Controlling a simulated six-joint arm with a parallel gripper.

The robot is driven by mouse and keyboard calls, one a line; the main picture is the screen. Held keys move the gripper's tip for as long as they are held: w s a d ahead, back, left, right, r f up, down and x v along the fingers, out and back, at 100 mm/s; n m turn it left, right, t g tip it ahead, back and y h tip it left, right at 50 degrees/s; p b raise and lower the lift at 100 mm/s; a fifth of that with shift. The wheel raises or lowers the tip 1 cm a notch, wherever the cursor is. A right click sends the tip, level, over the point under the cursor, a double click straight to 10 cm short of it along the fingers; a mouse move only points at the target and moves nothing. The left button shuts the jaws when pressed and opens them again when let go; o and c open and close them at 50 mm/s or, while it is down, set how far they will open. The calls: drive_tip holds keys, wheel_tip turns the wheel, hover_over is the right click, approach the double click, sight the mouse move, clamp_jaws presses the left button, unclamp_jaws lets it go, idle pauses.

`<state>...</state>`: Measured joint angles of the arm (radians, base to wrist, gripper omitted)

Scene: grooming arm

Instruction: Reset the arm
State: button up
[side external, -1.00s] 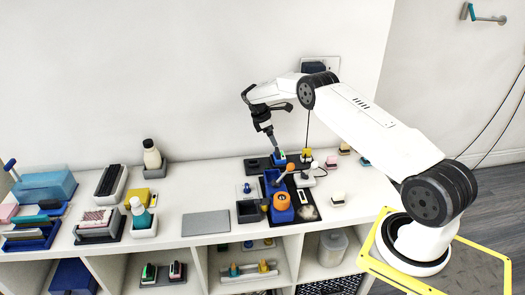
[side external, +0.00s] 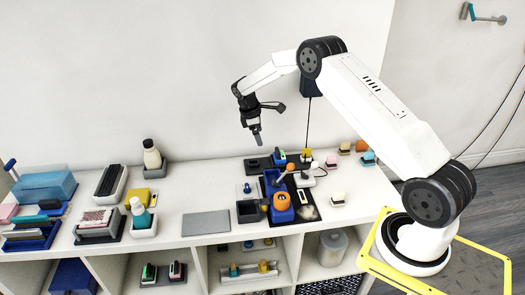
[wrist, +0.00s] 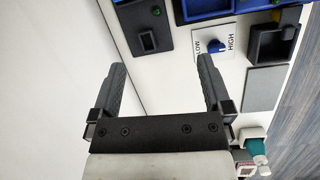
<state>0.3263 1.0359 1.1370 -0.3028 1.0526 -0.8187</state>
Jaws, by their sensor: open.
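My gripper (side external: 257,134) hangs from my white arm above the back of the white shelf top, clear of everything on it. In the wrist view my gripper (wrist: 163,82) has its two dark fingers spread wide apart with nothing between them. A blue and white tool (side external: 279,156) stands in a dark holder below and to the right of the gripper in the side view. In the wrist view a LOW/HIGH dial (wrist: 213,45) and a dark tray with a green button (wrist: 145,28) lie beyond the fingertips.
An orange-topped blue device (side external: 282,206) stands at the shelf's middle front. A grey flat pad (side external: 206,223) lies near the front edge. The wall is close behind.

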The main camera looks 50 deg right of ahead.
drive_tip(key=s+a+r+m+t, duration=0.15)
drive_tip(key=s+a+r, duration=0.3)
drive_tip(key=a, duration=0.45)
drive_tip(key=s+a+r+m+t+y, duration=0.1)
drive_tip(key=s+a+m, duration=0.2)
drive_tip(key=s+a, duration=0.4)
drive_tip(key=s+a+r+m+t+y, duration=0.1)
drive_tip(key=s+a, duration=0.5)
drive_tip(key=s, duration=0.7)
drive_tip(key=shift+s+a+r+m+t+y, duration=0.2)
drive_tip(key=shift+a+r+m+t+y, duration=0.15)
drive_tip(key=shift+r+m, duration=0.45)
